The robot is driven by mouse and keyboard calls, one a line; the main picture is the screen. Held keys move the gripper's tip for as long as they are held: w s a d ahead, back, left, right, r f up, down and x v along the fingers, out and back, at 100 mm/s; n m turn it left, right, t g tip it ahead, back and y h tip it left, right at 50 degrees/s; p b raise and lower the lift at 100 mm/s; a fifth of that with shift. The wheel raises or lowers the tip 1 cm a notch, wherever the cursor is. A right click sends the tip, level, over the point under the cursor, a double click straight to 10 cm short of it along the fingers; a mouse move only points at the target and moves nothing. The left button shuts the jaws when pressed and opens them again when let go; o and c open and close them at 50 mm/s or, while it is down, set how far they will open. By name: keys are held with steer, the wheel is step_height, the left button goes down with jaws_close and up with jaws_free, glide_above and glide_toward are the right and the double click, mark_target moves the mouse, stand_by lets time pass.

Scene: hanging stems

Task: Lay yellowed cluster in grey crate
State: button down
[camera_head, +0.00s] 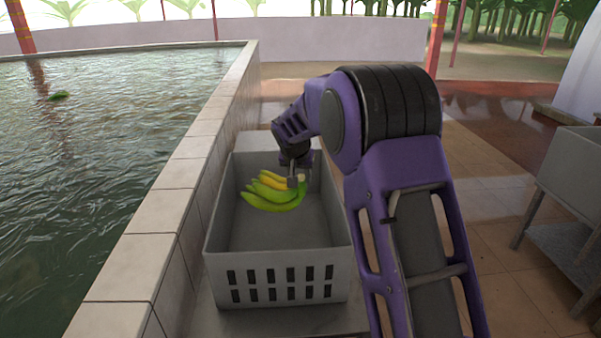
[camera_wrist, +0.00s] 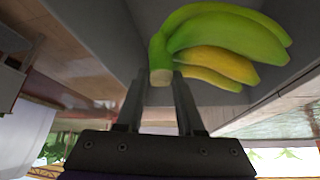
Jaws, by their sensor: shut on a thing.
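The banana cluster (camera_head: 272,191), green with yellow fruit among it, is at the far part of the grey crate (camera_head: 278,283), inside its walls as seen in the head view. My gripper (camera_head: 298,180) is shut on the cluster's stem end. In the wrist view the cluster (camera_wrist: 220,45) extends up and right from the fingers (camera_wrist: 162,85), with the cut stem between the fingertips. I cannot tell whether the fruit touches the crate floor. The rest of the crate floor that shows is empty.
A water tank (camera_head: 90,130) with a tiled rim (camera_head: 165,215) runs along the crate's left side. A green piece (camera_head: 58,96) floats in the water. A grey metal stand (camera_head: 575,180) is at the right, with open tiled floor before it.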

step_height(320, 180, down, 12)
steer(key=b, duration=0.5)
stand_by(0.5)
steer(key=shift+w+f, duration=0.1)
steer(key=shift+f, duration=0.15)
stand_by(0.3)
steer(key=c, duration=0.6)
jaws_free()
steer(key=shift+o, duration=0.8)
steer(key=p+v, duration=0.1)
steer(key=v, duration=1.6)
step_height(320, 180, up, 15)
steer(key=p, duration=0.9)
steer(key=shift+s+r+p, duration=0.15)
steer(key=shift+s+p, duration=0.15)
